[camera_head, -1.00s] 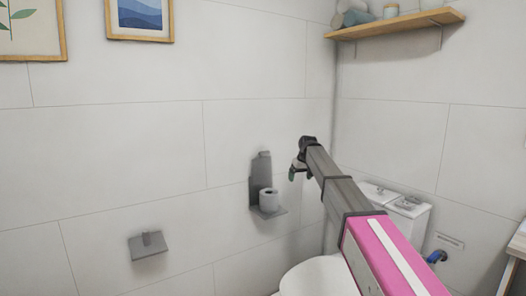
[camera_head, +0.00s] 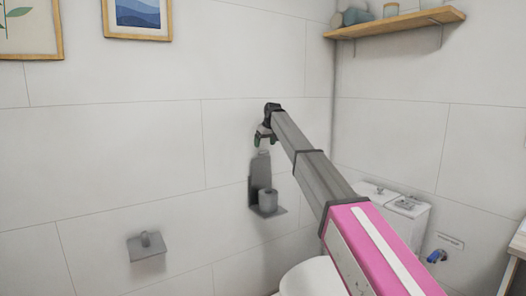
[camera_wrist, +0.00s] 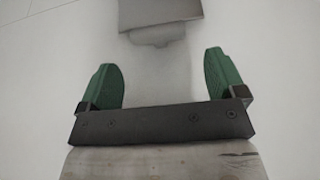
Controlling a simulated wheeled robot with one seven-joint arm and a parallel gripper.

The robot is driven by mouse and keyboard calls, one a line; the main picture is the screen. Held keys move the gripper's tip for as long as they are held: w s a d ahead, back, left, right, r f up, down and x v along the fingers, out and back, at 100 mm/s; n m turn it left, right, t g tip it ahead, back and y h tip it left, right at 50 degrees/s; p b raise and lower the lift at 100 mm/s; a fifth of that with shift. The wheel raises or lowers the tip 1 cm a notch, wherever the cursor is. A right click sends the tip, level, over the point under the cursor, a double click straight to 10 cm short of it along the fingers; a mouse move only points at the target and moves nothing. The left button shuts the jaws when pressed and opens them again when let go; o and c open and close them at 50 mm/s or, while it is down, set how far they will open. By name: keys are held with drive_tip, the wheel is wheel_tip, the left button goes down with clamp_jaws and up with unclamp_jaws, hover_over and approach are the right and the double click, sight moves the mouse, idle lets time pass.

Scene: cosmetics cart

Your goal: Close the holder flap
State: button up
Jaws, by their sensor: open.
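A grey holder (camera_head: 273,212) is fixed on the white wall, with a toilet roll (camera_head: 268,198) on it. Its flat grey flap (camera_head: 260,172) stands up against the wall, with a small tab at its top. My gripper (camera_head: 263,138) is just above the flap's top end in the head view. In the wrist view my gripper (camera_wrist: 163,65) has its two green fingers wide apart with nothing between them. The flap (camera_wrist: 160,12) shows at the top edge there, its tab pointing toward the fingers, apart from them. The roll is hidden in the wrist view.
A second grey wall fitting (camera_head: 146,247) is at lower left. The toilet (camera_head: 312,278) is below right, partly behind my arm. A wooden shelf (camera_head: 395,23) with containers is at upper right.

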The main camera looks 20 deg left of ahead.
drive_tip(key=shift+x, duration=2.3)
drive_tip(key=c, duration=1.3)
drive_tip(key=shift+d, duration=0.15)
